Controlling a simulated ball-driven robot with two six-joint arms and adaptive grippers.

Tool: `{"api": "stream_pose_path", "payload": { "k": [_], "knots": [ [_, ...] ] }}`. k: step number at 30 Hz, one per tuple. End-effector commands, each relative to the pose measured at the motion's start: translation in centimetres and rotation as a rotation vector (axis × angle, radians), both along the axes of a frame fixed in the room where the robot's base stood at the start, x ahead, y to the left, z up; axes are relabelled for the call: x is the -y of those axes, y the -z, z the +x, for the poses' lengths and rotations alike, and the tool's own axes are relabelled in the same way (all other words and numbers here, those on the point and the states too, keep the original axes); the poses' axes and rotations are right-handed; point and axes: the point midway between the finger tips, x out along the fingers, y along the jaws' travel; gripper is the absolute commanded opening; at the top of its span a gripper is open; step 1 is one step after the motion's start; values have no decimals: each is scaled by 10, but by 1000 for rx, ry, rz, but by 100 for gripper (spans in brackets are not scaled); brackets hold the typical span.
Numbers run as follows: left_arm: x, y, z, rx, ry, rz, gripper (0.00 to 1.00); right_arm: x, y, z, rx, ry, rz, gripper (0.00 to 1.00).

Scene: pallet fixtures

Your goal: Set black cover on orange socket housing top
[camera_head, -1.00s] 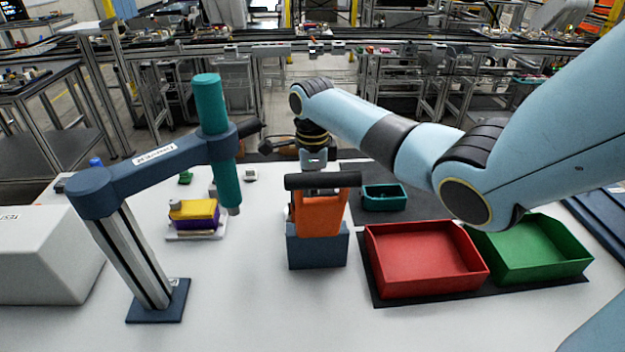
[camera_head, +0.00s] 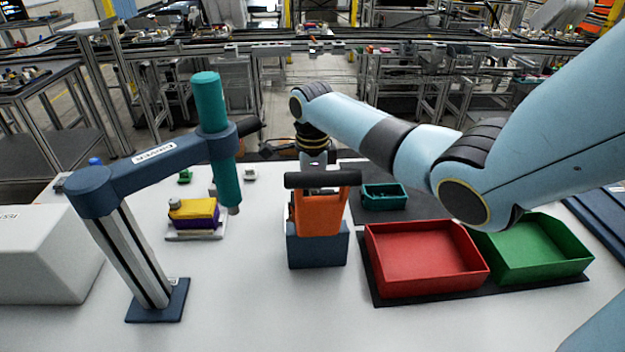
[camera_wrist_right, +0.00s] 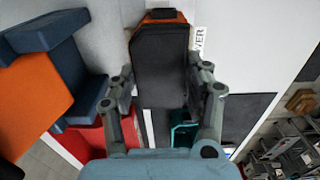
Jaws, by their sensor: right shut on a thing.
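The orange socket housing (camera_head: 320,213) stands upright in the blue-grey fixture block (camera_head: 317,250) at the middle of the table. My right gripper (camera_wrist_right: 163,100) is shut on the black cover (camera_wrist_right: 162,65). In the head view the cover (camera_head: 322,179) shows edge-on as a dark bar at the upper edge of the housing; whether they touch I cannot tell. The right fingers are mostly hidden there behind the cover and housing. In the wrist view the housing (camera_wrist_right: 32,88) lies at the left, between blue fixture walls and apart from the cover in the picture. My left gripper is out of view.
A blue post with an arm (camera_head: 155,158) holds a teal driver (camera_head: 212,105) left of the fixture. A yellow and purple part (camera_head: 194,212) sits behind it. Red (camera_head: 425,285) and green (camera_head: 535,268) trays stand at right, a teal bin (camera_head: 384,204) behind. The front table is clear.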

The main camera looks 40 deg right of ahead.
Motion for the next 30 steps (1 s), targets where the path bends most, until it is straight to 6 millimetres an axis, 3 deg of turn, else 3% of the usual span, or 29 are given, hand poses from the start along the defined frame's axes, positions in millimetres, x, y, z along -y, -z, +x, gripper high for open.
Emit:
{"api": "stream_pose_path", "payload": {
  "k": [18, 19, 21, 25, 30],
  "knots": [
    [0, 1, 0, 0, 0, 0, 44, 0, 5, 0, 1, 0, -1, 23],
    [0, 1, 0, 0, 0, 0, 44, 0, 5, 0, 1, 0, -1, 51],
    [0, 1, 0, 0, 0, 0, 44, 0, 5, 0, 1, 0, -1, 60],
    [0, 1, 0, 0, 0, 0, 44, 0, 5, 0, 1, 0, -1, 77],
    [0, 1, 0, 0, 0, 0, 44, 0, 5, 0, 1, 0, -1, 77]
  ]
}}
